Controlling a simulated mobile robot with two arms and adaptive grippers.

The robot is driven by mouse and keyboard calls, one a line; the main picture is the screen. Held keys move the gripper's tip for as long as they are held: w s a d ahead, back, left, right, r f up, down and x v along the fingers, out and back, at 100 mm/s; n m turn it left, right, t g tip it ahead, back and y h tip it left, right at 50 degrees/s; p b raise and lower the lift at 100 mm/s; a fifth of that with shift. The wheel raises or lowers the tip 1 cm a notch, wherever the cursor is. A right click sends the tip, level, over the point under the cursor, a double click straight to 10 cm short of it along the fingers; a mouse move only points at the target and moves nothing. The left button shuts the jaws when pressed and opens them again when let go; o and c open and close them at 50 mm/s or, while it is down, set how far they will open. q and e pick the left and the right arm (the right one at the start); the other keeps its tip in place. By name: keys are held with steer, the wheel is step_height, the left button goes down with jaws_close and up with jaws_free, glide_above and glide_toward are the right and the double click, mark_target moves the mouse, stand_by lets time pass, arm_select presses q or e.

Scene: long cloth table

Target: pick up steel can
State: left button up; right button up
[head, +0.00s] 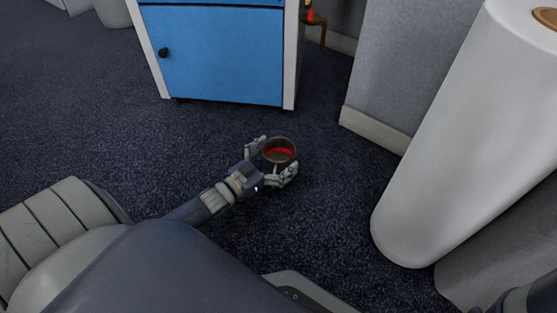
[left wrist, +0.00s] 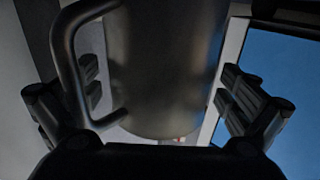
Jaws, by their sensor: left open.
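The steel can (head: 280,143) shows in the head view as a round grey-brown vessel, seen from above, with a red inside. In the left wrist view the steel can (left wrist: 170,70) is a smooth grey metal body with a loop handle (left wrist: 68,60) on its left. My left gripper (head: 272,162) is open, with its fingers on either side of the can. In the left wrist view gaps show between the fingers and the body, and the handle lies near the left finger. I cannot tell what the can rests on. My right gripper is not in view.
A blue cabinet (head: 225,55) with a dark knob stands beyond the can. A large white roll (head: 460,130) stands at the right, beside a grey panel (head: 400,65). Dark carpet (head: 80,120) is clear to the left.

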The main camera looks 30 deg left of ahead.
arm_select(q)
steer(key=c, duration=1.6)
steer(key=shift+c, duration=0.2)
steer(key=shift+r, duration=0.15)
